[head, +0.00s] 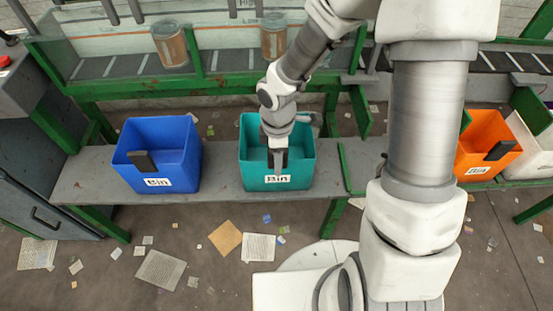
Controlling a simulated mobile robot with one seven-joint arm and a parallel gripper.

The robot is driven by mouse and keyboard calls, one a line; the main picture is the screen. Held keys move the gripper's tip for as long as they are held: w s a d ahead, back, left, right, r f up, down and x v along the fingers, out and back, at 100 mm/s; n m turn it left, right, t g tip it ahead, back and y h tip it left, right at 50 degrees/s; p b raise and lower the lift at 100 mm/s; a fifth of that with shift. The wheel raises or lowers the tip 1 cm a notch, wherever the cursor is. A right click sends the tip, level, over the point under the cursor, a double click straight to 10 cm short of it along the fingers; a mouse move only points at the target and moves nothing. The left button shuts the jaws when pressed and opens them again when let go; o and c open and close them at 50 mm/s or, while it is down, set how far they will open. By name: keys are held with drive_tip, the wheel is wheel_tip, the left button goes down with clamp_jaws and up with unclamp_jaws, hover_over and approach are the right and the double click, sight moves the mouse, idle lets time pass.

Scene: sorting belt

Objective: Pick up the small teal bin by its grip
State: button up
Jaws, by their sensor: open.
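The teal bin (252,178) stands upright on the grey bench, near the middle of the head view. It has a white label reading "Bin" on its front wall. My gripper (279,168) points down at the bin's front wall, just above the label. It covers the place where the other bins carry a dark grip, so the teal bin's grip is mostly hidden. My gripper is open. I cannot tell whether its fingers touch the grip or wall.
A blue bin (186,165) stands to the left and an orange bin (483,135) to the right, behind my arm. The grey bench (85,185) has free room between the blue and teal bins. A green-framed belt (110,66) runs behind. Paper scraps litter the floor.

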clamp_jaws()
idle(1.4)
